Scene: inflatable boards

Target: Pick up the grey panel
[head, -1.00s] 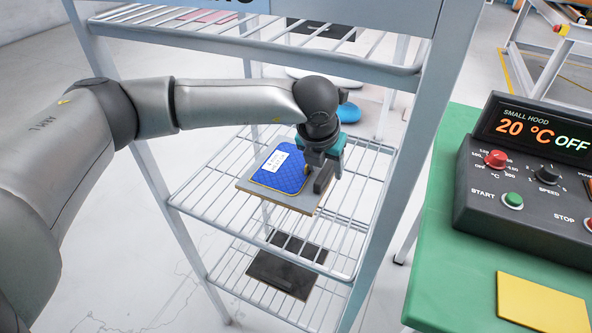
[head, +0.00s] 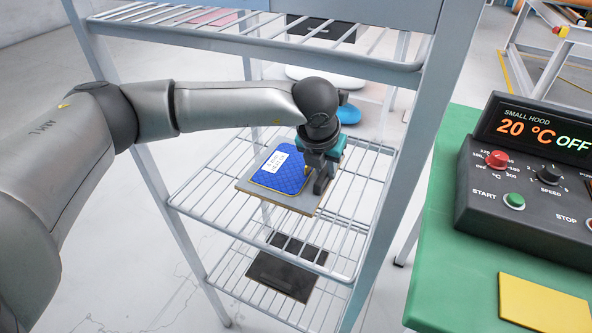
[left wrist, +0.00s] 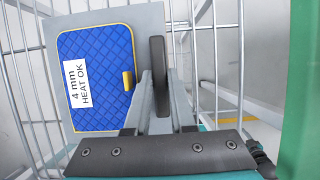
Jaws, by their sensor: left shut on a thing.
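The grey panel (head: 244,184) lies on the middle wire shelf, with a blue quilted pad (head: 284,166) on top of it. In the left wrist view the pad (left wrist: 95,95) has a white label reading "4 mm HEAT OK" and a yellow tab, and the grey panel (left wrist: 110,17) shows around it. My left gripper (head: 321,184) is at the panel's right side, beside the pad. It is shut on the panel there; the exact contact is partly hidden by the fingers. My right gripper is not in view.
The metal rack's upper shelf (head: 260,48) is above my arm, and its posts stand close on both sides. A dark panel (head: 282,274) lies on the lower shelf. A green table (head: 440,220) at right holds a control box (head: 530,180) and a yellow pad (head: 542,305).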

